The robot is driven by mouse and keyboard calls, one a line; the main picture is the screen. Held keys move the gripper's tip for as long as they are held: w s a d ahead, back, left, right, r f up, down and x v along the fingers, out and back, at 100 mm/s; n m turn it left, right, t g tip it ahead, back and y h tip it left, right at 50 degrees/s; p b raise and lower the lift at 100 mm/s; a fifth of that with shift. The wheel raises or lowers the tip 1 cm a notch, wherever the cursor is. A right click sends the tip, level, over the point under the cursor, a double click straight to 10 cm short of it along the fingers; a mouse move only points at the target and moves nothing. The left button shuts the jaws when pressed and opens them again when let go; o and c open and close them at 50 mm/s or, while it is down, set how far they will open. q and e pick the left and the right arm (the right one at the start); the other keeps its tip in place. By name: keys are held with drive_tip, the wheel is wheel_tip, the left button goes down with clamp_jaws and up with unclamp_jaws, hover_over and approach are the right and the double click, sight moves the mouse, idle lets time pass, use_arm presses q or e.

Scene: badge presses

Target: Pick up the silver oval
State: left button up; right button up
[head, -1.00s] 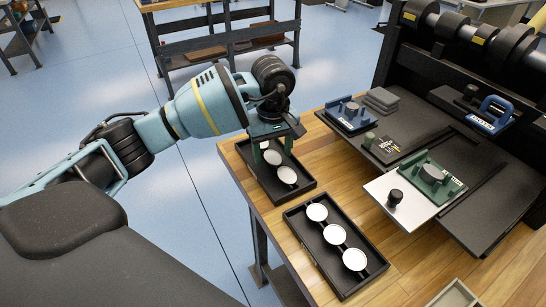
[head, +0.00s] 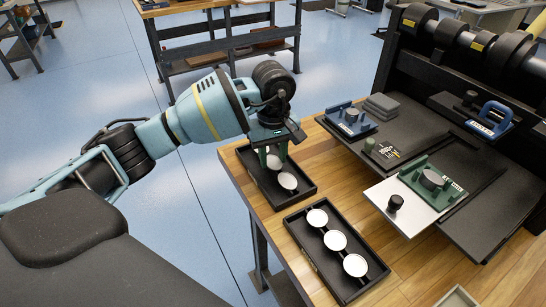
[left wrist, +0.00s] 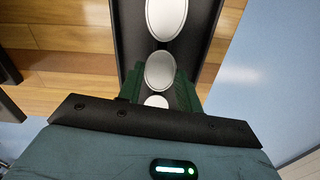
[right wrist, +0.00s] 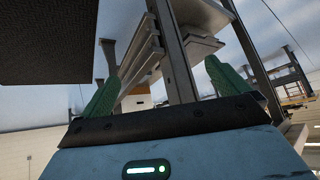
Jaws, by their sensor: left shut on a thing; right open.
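The tray (head: 262,197) at the back left holds silver ovals in a row. My left gripper (head: 274,151) points down into it. In the left wrist view its green fingers (left wrist: 159,82) are shut on a silver oval (left wrist: 160,70), one on each side. This silver oval also shows between the fingers in the head view (head: 273,162). Another oval (head: 288,181) lies at the tray's near end. The held oval seems to be at about tray height; I cannot tell whether it is lifted. My right gripper (right wrist: 163,90) is open and empty, outside the head view.
A second black tray (head: 303,255) with three white-faced round pieces stands nearer on the wooden table (head: 395,270). To the right are a green press fixture (head: 436,188), a black knob (head: 395,203) on a pale plate, a blue fixture (head: 350,120) and grey blocks (head: 382,105).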

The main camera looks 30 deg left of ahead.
sight(275, 163)
use_arm(q)
drive_tip(key=shift+r, duration=0.8)
drive_tip(key=shift+s+d+r+b, duration=0.1)
drive_tip(key=shift+d+r+b, duration=0.05)
drive_tip(key=shift+r, duration=0.4)
drive_tip(key=shift+d+r+b, duration=0.15)
drive_tip(key=shift+r, duration=0.4)
drive_tip(key=s+d, duration=0.3)
drive_tip(key=d, duration=0.4)
drive_tip(key=s+d+r+b, duration=0.1)
drive_tip(key=s+d, duration=0.2)
drive_tip(key=d, duration=0.4)
drive_tip(key=shift+s+r, duration=0.25)
use_arm(e)
drive_tip(key=shift+s+a+f, duration=0.1)
drive_tip(key=shift+s+f, duration=0.2)
drive_tip(key=shift+f, duration=0.25)
drive_tip(key=shift+s+f, duration=0.3)
drive_tip(key=shift+f, duration=0.2)
